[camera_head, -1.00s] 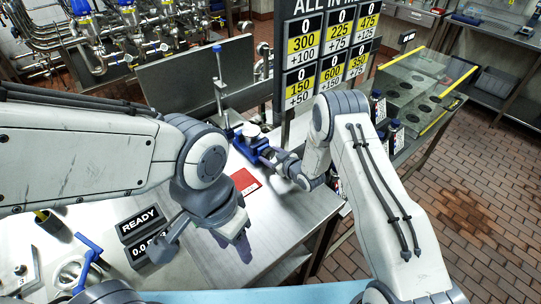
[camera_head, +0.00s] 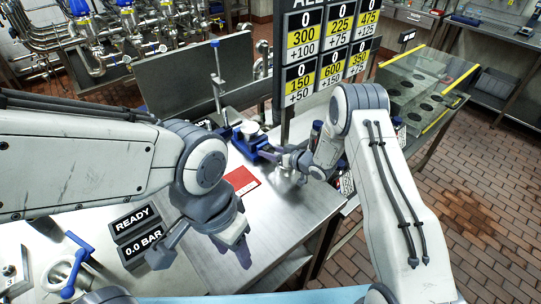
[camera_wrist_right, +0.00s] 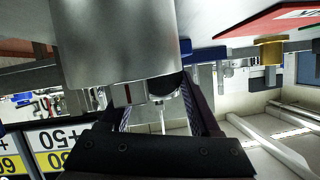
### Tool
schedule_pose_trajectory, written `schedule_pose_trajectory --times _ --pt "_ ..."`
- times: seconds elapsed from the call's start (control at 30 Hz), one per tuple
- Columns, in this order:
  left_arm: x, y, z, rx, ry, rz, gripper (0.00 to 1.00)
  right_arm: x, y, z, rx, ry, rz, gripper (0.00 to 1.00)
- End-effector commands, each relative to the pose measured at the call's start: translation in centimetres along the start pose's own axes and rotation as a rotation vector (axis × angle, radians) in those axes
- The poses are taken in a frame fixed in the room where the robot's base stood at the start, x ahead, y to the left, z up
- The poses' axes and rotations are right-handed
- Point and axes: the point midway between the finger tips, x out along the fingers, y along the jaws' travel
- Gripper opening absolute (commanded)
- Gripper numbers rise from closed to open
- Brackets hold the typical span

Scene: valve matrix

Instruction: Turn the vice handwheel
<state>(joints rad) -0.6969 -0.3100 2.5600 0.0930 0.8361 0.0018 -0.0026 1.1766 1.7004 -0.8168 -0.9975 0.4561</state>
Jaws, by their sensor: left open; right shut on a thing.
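The blue vice (camera_head: 247,142) stands on the metal table, with a round silver piece (camera_head: 249,128) on top. My right gripper (camera_head: 277,158) is at the vice's right end, shut on its handwheel side; the handwheel is mostly hidden in the head view. In the right wrist view, the fingers (camera_wrist_right: 165,112) flank a small part below a large brushed-metal cylinder (camera_wrist_right: 115,38). I cannot tell which part of the vice this cylinder is. My left gripper (camera_head: 205,243) is open and empty above the table, left of and nearer than the vice.
A red card (camera_head: 241,182) lies on the table in front of the vice. A READY display (camera_head: 137,222) and a blue-handled valve (camera_head: 75,265) are at the lower left. The front table middle is clear.

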Motion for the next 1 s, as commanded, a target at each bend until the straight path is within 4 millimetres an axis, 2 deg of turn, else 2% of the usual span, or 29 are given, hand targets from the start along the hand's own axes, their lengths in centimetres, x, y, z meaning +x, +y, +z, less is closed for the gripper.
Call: schedule_pose_trajectory --times 0.3,0.83,0.87,0.9,0.93,1.0 --pt "0.84 -0.06 0.04 0.001 0.000 0.000 0.50 0.02 0.16 0.00 0.126 0.002 -0.053 0.08" --pt "0.91 -0.07 0.05 0.000 0.000 0.000 0.50 -0.01 0.19 -0.08 0.154 0.003 -0.063 0.08" --pt "0.91 -0.07 0.05 0.001 0.000 0.000 0.50 -0.01 0.19 -0.09 0.154 0.003 -0.063 0.67" --pt "0.91 -0.07 0.05 0.001 0.000 0.000 0.50 -0.01 0.19 -0.08 0.154 0.003 -0.063 0.82" --pt "0.91 -0.07 0.05 0.001 0.000 0.000 0.50 -0.01 0.19 -0.08 0.154 0.003 -0.063 0.94" --pt "0.91 -0.07 0.05 0.001 0.000 0.000 0.50 -0.01 0.19 -0.06 0.153 0.002 -0.063 0.94"
